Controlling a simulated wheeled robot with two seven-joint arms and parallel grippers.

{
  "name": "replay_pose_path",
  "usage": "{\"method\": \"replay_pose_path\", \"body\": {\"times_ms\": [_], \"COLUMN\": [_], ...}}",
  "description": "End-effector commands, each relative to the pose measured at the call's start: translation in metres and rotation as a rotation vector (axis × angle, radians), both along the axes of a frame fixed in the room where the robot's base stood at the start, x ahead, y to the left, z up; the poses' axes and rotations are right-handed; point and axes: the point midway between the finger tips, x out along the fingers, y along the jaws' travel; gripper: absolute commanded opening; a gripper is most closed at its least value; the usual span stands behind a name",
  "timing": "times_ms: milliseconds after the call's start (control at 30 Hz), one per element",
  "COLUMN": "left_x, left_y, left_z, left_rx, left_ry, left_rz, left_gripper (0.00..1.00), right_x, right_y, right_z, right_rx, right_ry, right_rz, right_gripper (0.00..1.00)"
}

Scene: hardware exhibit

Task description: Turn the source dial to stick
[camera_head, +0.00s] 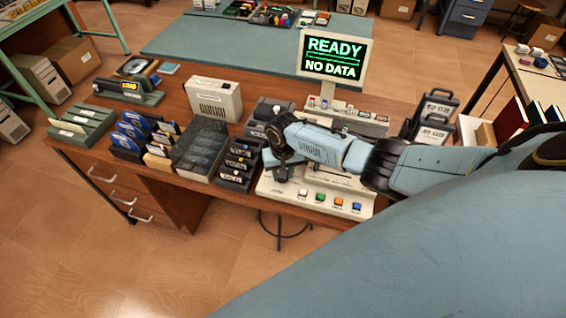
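The cream console (278,192) stands at the front right of the desk, with a row of coloured buttons (338,201) along its front. The source dial cannot be made out; my arm covers part of the console. My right arm reaches in from the right, and its gripper (281,172) points down over the console's left part. The fingers are small and dark, so I cannot tell whether they are open or touching anything. The screen (334,57) behind the console reads "READY" and "NO DATA". My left gripper is out of view.
Dark labelled cartridges (238,164) stand close left of the console. A grey slotted tray (200,148), blue-cased items (133,131) and a cream speaker-like box (213,98) are farther left. Dark handled cases (432,117) stand at the right, near my forearm.

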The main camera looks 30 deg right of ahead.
Motion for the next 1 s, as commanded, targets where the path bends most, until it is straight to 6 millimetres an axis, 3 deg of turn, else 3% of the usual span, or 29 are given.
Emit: {"method": "replay_pose_path", "body": {"times_ms": [33, 200, 567, 767, 1000], "left_x": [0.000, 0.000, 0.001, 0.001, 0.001], "left_y": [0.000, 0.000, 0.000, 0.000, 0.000], "left_z": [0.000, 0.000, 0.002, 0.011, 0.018], "left_rx": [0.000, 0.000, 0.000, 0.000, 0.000], "left_ry": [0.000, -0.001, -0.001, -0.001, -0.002], "left_rz": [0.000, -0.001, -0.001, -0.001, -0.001], "left_gripper": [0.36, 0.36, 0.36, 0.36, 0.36], "right_x": [0.001, 0.001, 0.001, 0.001, 0.001], "right_y": [0.000, 0.000, 0.000, -0.001, 0.000], "right_z": [0.001, 0.001, 0.005, 0.036, 0.088], "right_rx": [0.000, 0.000, -0.001, -0.001, 0.000], "right_ry": [-0.004, -0.003, -0.002, -0.005, -0.005], "right_rz": [0.001, 0.001, 0.001, 0.002, 0.002], "right_gripper": [0.34, 0.55, 0.55, 0.55, 0.55]}}
